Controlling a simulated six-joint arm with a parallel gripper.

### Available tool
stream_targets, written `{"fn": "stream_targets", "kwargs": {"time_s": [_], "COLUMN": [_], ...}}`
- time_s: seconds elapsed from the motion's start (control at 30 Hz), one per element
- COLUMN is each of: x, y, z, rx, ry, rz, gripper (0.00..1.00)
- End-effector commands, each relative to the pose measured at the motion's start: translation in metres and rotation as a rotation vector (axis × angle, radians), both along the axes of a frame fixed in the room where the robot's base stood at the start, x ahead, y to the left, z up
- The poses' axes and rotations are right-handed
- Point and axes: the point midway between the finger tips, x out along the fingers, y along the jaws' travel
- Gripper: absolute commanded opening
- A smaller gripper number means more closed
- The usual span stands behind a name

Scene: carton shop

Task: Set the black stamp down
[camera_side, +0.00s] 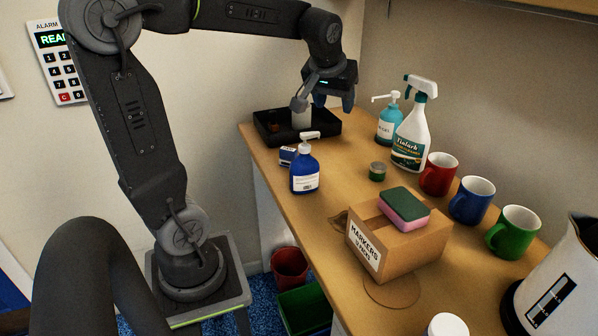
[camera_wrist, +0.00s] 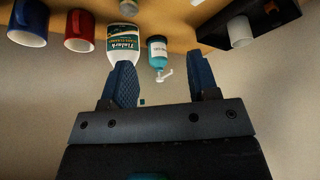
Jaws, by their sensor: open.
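I cannot pick out the black stamp for certain in either view. A black tray (camera_side: 263,138) stands at the far end of the counter. It holds a pale cylinder (camera_side: 302,119) and a small dark brownish thing (camera_side: 275,127), too dim to name. The tray also shows at the top right of the wrist view (camera_wrist: 215,32), with the pale cylinder (camera_wrist: 240,32) in it. My gripper (camera_side: 323,101) is open above the tray in the side view. In the wrist view its two blue fingers (camera_wrist: 161,72) are apart with nothing held between them.
A teal pump bottle (camera_side: 389,125) and a spray bottle (camera_side: 411,138) stand right of the tray. A blue pump bottle (camera_side: 305,174) stands nearer, beside a small blue-and-white item (camera_side: 287,155). Mugs (camera_side: 439,174), a carton (camera_side: 398,246) with a sponge (camera_side: 404,208), and a kettle follow.

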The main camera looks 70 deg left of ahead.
Motion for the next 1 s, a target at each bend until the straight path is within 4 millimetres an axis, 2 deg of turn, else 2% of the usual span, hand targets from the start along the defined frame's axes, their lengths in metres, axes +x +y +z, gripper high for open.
{"fn": "stream_targets", "kwargs": {"time_s": [0.03,0.1,0.2,0.33,0.4,0.53,1.0], "x": [-0.018,-0.044,-0.08,-0.119,-0.133,-0.146,-0.147], "y": [-0.034,-0.072,-0.114,-0.148,-0.159,-0.167,-0.168], "z": [0.002,-0.002,-0.013,-0.03,-0.037,-0.044,-0.045], "rx": [0.001,0.0,0.002,0.003,0.004,0.004,0.005], "ry": [-0.007,-0.008,-0.014,-0.02,-0.022,-0.025,-0.023], "rz": [-0.102,-0.23,-0.402,-0.571,-0.631,-0.688,-0.693], "gripper": [0.55,0.55,0.55,0.55,0.55,0.55,0.55]}}
